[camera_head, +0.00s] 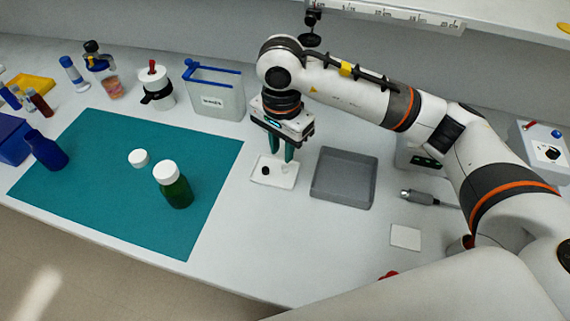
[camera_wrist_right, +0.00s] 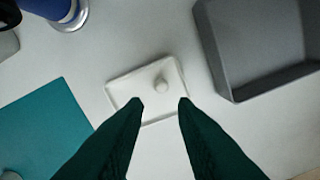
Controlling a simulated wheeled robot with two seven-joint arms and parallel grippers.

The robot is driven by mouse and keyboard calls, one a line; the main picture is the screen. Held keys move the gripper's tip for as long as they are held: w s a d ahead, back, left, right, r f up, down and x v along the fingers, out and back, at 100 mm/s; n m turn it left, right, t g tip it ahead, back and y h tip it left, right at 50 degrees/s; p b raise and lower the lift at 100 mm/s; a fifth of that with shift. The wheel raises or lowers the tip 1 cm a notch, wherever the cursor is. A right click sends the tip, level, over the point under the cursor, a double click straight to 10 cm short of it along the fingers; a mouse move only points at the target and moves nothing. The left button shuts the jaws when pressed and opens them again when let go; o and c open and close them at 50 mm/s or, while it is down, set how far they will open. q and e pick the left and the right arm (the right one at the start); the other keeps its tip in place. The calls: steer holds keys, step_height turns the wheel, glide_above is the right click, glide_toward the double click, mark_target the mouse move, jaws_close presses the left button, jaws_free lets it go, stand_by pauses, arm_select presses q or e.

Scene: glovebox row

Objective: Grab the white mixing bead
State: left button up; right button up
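The white mixing bead (camera_wrist_right: 161,85) is a small pale ball on a shallow white tray (camera_wrist_right: 121,91) in the right wrist view. My right gripper (camera_head: 282,158) points down over the tray. Its two green fingers (camera_wrist_right: 160,103) are spread, with nothing between them. The bead shows just beyond the fingertips in the wrist view, not held. In the head view the bead is hard to make out near the fingertips. My left gripper is not in view.
A grey open bin (camera_head: 343,178) stands close right of the tray. A teal mat (camera_head: 110,205) on the left holds a green bottle (camera_head: 176,190) and a white cap (camera_head: 138,158). A white container (camera_head: 214,96) stands behind. A grey tool (camera_head: 420,197) lies right of the bin.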

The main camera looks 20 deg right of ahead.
mark_target(285, 167)
steer(key=shift+d+f, duration=0.1)
steer(key=shift+f, duration=0.6)
steer(key=f+p, duration=0.1)
steer(key=f, duration=0.3)
steer(key=shift+d+f, duration=0.1)
steer(key=shift+d, duration=0.1)
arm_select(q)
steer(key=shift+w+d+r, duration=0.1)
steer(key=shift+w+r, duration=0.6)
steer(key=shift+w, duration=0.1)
arm_select(e)
steer(key=shift+f, duration=0.1)
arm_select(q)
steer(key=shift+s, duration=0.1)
arm_select(e)
steer(key=shift+c, duration=0.2)
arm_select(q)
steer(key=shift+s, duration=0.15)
arm_select(e)
jaws_close()
